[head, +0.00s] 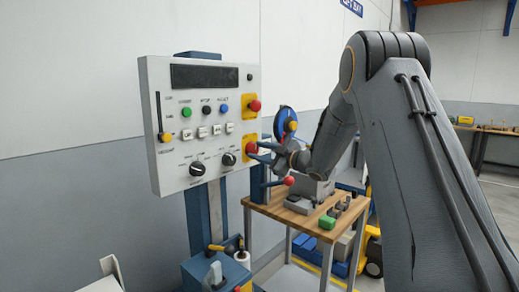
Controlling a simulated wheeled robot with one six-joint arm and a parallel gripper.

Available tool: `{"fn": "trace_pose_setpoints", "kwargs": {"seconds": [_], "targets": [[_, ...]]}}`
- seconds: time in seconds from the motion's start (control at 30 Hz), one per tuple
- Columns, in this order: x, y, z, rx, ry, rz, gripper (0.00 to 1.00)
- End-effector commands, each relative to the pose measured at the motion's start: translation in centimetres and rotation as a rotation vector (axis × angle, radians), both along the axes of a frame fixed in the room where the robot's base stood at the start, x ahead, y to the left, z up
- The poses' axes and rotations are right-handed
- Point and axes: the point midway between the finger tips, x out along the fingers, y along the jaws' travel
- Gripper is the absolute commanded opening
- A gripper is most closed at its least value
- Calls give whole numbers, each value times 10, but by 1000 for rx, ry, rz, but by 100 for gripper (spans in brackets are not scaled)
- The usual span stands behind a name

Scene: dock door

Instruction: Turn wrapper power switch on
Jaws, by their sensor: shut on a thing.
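The wrapper's control panel (183,97) is a pale box with a dark display on a blue column, at the left of the head view. Its lower right edge carries a red knob (250,148) on a yellow plate, which looks like the power switch. My gripper (265,152) reaches in from the right and is shut on this red knob. The fingers partly cover the knob, so I cannot tell which position it is turned to. The display (203,76) looks dark.
A red button (254,106) on yellow sits just above the knob. Black dials (197,169), coloured buttons and a slider (159,115) share the panel face. A wooden table (318,232) with small items, including a green block (327,222), stands behind, below my gripper.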

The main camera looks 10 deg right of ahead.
Motion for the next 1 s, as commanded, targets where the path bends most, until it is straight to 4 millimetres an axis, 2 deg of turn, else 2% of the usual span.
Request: {"fn": "trace_pose_setpoints", "kwargs": {"seconds": [0.6,1.0], "targets": [[-1,0,0,437,320,0,14],[0,0,-1,574,420,0,14]]}}
